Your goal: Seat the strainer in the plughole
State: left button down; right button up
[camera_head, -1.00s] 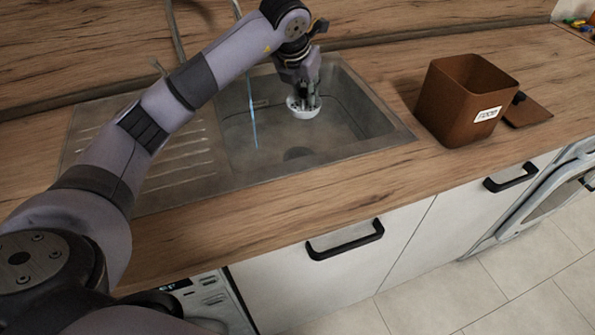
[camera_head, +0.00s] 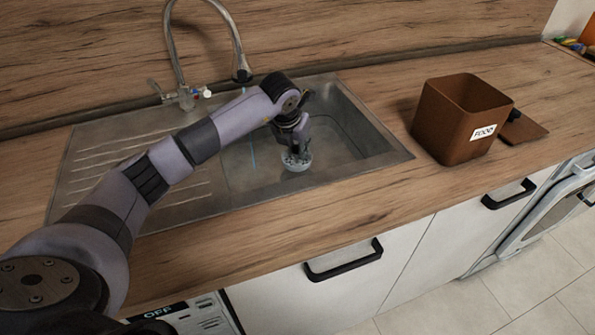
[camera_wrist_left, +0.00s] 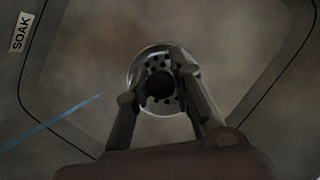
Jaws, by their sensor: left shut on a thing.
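The strainer (camera_head: 297,161) is a small pale round cup, low in the sink basin (camera_head: 352,140). My left gripper (camera_head: 293,147) points down and is shut on it. In the left wrist view the strainer (camera_wrist_left: 152,101) shows a pale ring, several small holes and a dark round centre between the fingers of my left gripper (camera_wrist_left: 156,80). The plughole is hidden beneath the strainer and gripper. I cannot tell whether the strainer touches the basin floor or sits in the hole. My right gripper is not in view.
The tap (camera_head: 178,60) stands behind the sink. The ribbed drainer (camera_head: 120,160) is left, under my arm. A brown food bin (camera_head: 445,125) stands right of the sink, its lid (camera_head: 525,131) beside it. A "SOAK" label (camera_wrist_left: 20,32) marks the basin.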

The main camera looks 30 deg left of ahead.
aim_at(296, 158)
pick_arm(q)
notch_tip(296, 158, down, 5)
jog(key=shift+f, duration=0.15)
jog(key=shift+f+p, duration=0.3)
jog(key=shift+f, duration=1.65)
jog(key=c, duration=1.4)
grip_release()
jog(key=shift+f, duration=0.15)
jog(key=b+v, duration=0.1)
jog(key=v, duration=1.6)
jog(key=shift+s+a+b, duration=0.1)
jog(key=shift+s+b, duration=0.2)
jog(key=shift+b, duration=0.1)
